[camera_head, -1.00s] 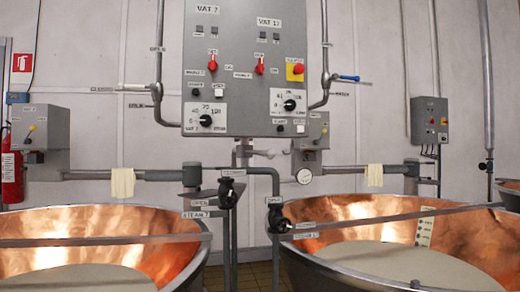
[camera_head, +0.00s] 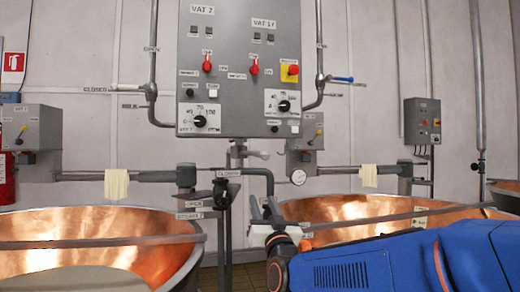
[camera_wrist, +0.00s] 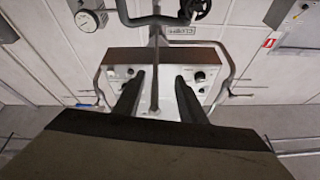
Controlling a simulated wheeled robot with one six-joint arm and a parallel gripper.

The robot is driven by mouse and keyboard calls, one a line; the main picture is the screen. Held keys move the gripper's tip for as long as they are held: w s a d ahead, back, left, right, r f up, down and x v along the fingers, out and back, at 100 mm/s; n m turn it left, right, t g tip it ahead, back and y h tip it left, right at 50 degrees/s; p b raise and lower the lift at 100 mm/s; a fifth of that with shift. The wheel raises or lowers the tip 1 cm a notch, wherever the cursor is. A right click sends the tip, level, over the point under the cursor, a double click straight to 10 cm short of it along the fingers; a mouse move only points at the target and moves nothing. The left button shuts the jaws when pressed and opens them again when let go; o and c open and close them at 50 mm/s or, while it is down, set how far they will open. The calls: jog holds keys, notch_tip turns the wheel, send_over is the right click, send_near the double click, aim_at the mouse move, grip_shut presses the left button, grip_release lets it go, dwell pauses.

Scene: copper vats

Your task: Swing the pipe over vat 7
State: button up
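Vat 7 appears to be the left copper vat (camera_head: 60,226), below the left half of the panel marked VAT 7, with pale liquid inside. A horizontal pipe (camera_head: 90,176) with a cloth runs behind it to a thicker grey section. A short fitting with a pale handle (camera_head: 255,154) sits under the panel's middle; I cannot tell which pipe swings. My gripper (camera_head: 268,212) is in front of the right vat's left rim, right of the black valves. In the wrist view my gripper (camera_wrist: 158,92) is open, its dark fingers apart with nothing visibly held; the panel and a thin pipe show beyond.
The control panel (camera_head: 240,70) has red knobs and dials. The right copper vat (camera_head: 340,212) lies partly behind my blue arm. A steel bar (camera_head: 100,242) crosses the left vat.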

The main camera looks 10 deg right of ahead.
jog(key=w+r+m+t+h, duration=0.1)
jog(key=w+r, duration=0.3)
jog(key=r, duration=0.1)
jog(key=w+d+r+m+t+h, duration=0.1)
jog(key=w+r+h, duration=0.1)
jog(key=w+r, duration=0.2)
jog(key=w+d+r+m+t+h, duration=0.1)
jog(key=w+r, duration=0.3)
jog(key=r, duration=0.4)
jog(key=shift+m+t+h, duration=0.3)
jog(key=shift+h, duration=0.3)
jog(key=shift+d, duration=0.1)
grip_shut()
